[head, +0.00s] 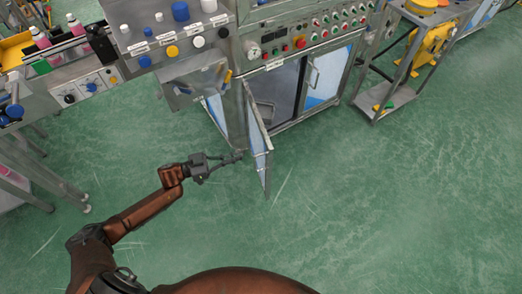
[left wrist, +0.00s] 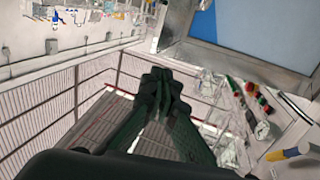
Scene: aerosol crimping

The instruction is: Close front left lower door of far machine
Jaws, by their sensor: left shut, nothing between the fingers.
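The far machine (head: 290,50) is a grey metal cabinet with a button panel at the top of the head view. Its front left lower door (head: 257,140) stands open, swung out toward me, with a metal frame and a pale blue pane. The compartment behind it (head: 285,85) is exposed. My left gripper (head: 238,156) is shut and empty, just left of the door near its lower part; I cannot tell whether it touches. The shut fingers also show in the left wrist view (left wrist: 162,85), where a blue framed panel (left wrist: 250,30) is at upper right. My right gripper is not in view.
The front right lower door (head: 327,75) appears shut. A grey control box (head: 175,45) with coloured knobs juts out at upper left. A cart (head: 385,100) with a yellow device stands at right. The green floor (head: 370,210) is clear in front.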

